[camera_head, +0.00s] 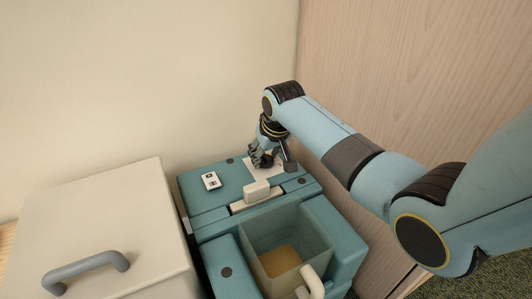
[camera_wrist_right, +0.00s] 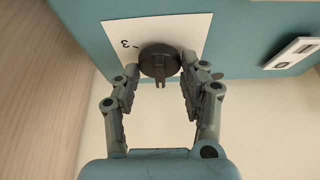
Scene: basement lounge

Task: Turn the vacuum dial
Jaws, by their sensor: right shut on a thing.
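The vacuum dial is a dark round knob (camera_wrist_right: 158,62) with a small raised pointer, mounted on a white plate (camera_wrist_right: 112,30) on the teal machine (camera_head: 208,200). A printed "3" shows beside it in the wrist view. My right gripper (camera_head: 268,160) reaches down to the machine's top at the back; it also shows in the wrist view (camera_wrist_right: 160,75), with its two fingers shut on the dial, one on each side. In the head view the fingers hide the dial. My left gripper is not in view.
The machine has a rocker switch panel (camera_head: 211,181), a pale latch (camera_head: 257,192) and an open front bin (camera_head: 280,258) with brown contents. A beige box (camera_head: 110,220) with a grey handle stands at left. A wood panel (camera_head: 420,60) rises close on the right, and a wall stands behind.

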